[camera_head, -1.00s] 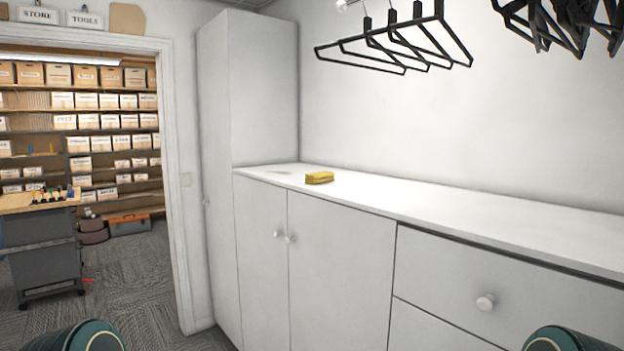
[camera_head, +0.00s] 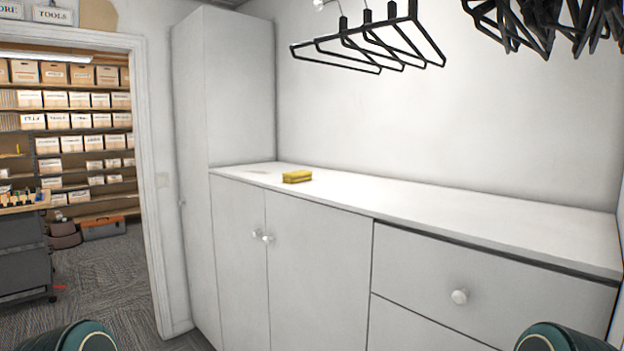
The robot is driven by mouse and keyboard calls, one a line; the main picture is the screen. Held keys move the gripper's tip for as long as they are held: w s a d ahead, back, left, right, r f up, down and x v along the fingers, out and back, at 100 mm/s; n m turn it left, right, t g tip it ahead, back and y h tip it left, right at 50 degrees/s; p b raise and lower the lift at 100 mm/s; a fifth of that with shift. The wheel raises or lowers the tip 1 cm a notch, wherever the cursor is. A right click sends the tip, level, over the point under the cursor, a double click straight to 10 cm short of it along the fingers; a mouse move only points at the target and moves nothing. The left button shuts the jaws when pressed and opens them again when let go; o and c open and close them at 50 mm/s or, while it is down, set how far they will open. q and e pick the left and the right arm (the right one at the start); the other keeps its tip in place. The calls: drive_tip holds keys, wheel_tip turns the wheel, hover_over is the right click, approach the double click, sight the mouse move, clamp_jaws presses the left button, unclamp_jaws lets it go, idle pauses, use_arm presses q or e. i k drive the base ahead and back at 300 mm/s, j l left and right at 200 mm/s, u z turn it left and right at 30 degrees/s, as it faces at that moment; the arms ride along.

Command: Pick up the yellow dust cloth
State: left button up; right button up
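The yellow dust cloth (camera_head: 297,176) is a small folded block. It lies on the white countertop (camera_head: 420,205), near its left end, close to the tall cabinet. Nothing touches or covers it. Only rounded dark green parts of my two arms show at the bottom left and bottom right edges. Both my grippers are outside the view, and the cloth is well ahead of my arms.
Black hangers (camera_head: 370,45) hang above the counter, with more at the top right. A tall white cabinet (camera_head: 225,90) stands left of the counter. Further left, a doorway opens to shelves of boxes (camera_head: 70,120) and a workbench (camera_head: 22,250). The countertop is otherwise clear.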

sight(295, 177)
drive_tip(key=i+j+z, duration=0.1)
drive_tip(key=z, duration=0.3)
drive_tip(key=j+z, duration=0.1)
drive_tip(key=z, duration=0.3)
drive_tip(key=i+j+z, duration=0.1)
drive_tip(key=z, duration=0.25)
drive_tip(key=j+z, duration=0.3)
drive_tip(key=j, duration=0.15)
drive_tip(key=j+z, duration=0.3)
drive_tip(key=j, duration=0.2)
drive_tip(key=j+z, duration=0.2)
drive_tip(key=j, duration=0.8)
drive_tip(key=k+j+z, duration=0.15)
drive_tip(key=j, duration=0.8)
